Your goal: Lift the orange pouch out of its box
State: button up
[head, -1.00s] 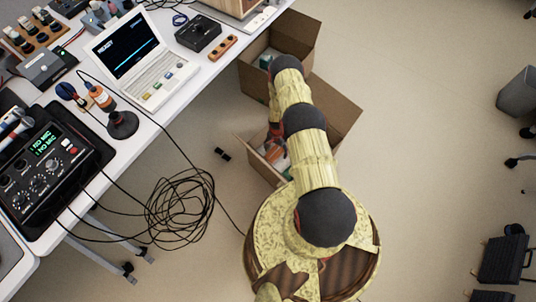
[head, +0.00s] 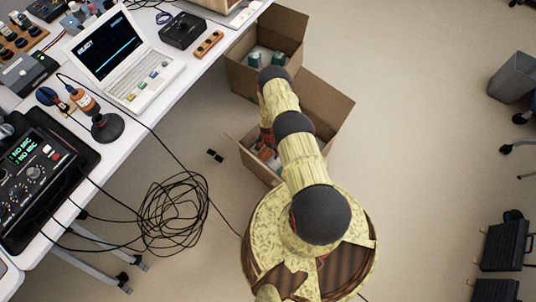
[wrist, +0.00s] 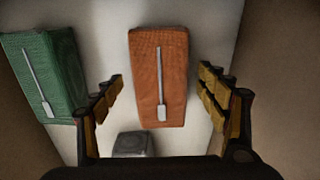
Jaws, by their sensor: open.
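The orange pouch (wrist: 158,75) lies in a cardboard box, in the upper middle of the wrist view, with a grey slider-like strip on its face. My gripper (wrist: 161,80) is open, with one finger on each side of the pouch's lower part in the picture and gaps showing on both sides. A green pouch (wrist: 46,72) with a similar strip lies to the left, outside the left finger. In the head view, my arm reaches over the near cardboard box (head: 325,100) and hides much of its inside.
A grey block (wrist: 131,144) lies low between the fingers. Brown box walls (wrist: 286,70) rise at both sides. A second box (head: 290,27) holding green things stands behind. The white table (head: 160,120) with a laptop (head: 118,60) is left; coiled cables (head: 172,215) lie on the floor.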

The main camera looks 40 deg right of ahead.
aim_at(268, 150)
jog(key=c, duration=0.3)
jog(key=c, duration=0.9)
jog(key=shift+c, duration=0.2)
notch_tip(268, 150, up, 10)
jog(key=p, duration=0.4)
jog(key=shift+p, duration=0.3)
